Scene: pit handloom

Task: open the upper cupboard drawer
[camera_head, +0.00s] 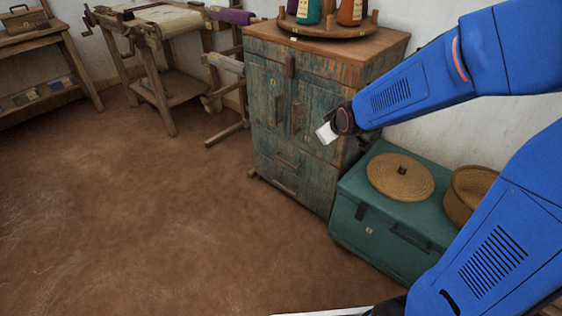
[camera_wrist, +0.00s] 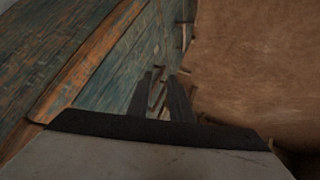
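The cupboard (camera_head: 262,130) is worn blue-green wood with a brown top, standing against the wall in the head view. Below are two doors with upright handles, then low fronts with wide handles; all look shut. My gripper (camera_head: 325,134) is in front of the cupboard's right side; its fingers are hard to make out there. In the wrist view my gripper (camera_wrist: 160,76) shows two dark fingers apart, with the cupboard front (camera_wrist: 125,75) and handles beyond. I see nothing held.
A round wooden stand (camera_head: 328,27) with yarn cones is on the cupboard. A teal chest (camera_head: 352,218) with a round woven lid (camera_head: 400,180) and a basket (camera_head: 466,198) stands to the right. A loom frame (camera_head: 166,88) is at left. The brown floor (camera_head: 150,220) in front is clear.

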